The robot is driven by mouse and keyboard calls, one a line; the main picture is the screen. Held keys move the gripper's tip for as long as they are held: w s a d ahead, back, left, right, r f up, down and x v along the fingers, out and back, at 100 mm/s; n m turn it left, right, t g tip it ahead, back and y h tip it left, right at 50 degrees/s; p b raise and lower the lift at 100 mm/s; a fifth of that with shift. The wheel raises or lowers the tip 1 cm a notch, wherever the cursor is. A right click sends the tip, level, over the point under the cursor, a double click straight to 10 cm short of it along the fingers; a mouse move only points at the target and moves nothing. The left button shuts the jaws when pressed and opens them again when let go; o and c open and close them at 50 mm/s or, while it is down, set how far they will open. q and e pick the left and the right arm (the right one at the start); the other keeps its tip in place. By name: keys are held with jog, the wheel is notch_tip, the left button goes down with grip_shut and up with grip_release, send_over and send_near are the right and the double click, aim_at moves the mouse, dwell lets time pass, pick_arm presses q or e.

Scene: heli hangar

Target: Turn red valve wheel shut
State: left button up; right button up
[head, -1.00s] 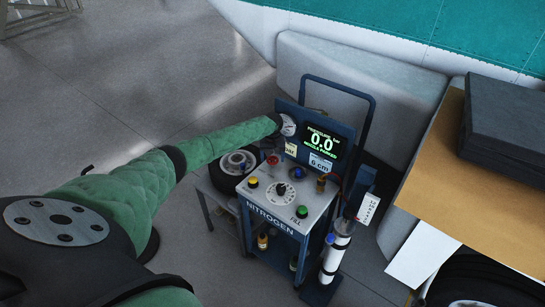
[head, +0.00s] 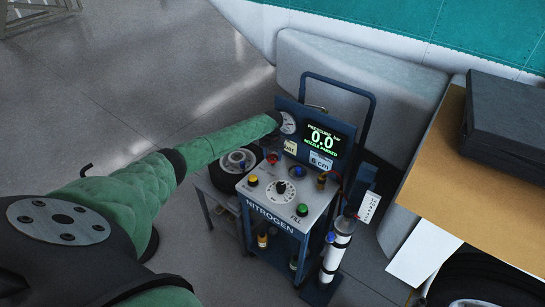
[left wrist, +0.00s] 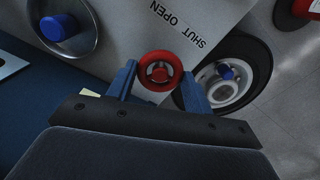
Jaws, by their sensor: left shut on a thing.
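The red valve wheel (left wrist: 160,70) sits between the two blue fingers of my left gripper (left wrist: 158,88) in the left wrist view. The gripper is shut on it. In the head view the red valve wheel (head: 272,158) is a small red spot at the back left of the nitrogen cart's panel (head: 262,196). My left arm reaches in from the left, and its fingers are not clear there. My right gripper is not in view.
The cart's screen (head: 322,142) reads 0.0 and nozzle parked. Yellow (head: 252,181), green (head: 302,210) and blue (head: 298,171) knobs stand around a dial (head: 281,190). A tyre (head: 237,160) is left of the cart; a gas bottle (head: 335,252) is at its right.

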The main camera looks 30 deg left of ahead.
pick_arm(q)
jog(key=shift+f+m+b, duration=0.1)
jog(key=shift+m+b, duration=0.2)
jog(key=shift+m, duration=0.7)
jog(key=m+b, duration=0.1)
jog(key=m, duration=0.3)
jog(key=m+b, duration=0.2)
jog(key=m, duration=0.4)
jog(key=shift+m, duration=0.5)
jog(key=shift+m+b, duration=0.3)
jog(key=shift+r, duration=0.2)
jog(key=o, duration=1)
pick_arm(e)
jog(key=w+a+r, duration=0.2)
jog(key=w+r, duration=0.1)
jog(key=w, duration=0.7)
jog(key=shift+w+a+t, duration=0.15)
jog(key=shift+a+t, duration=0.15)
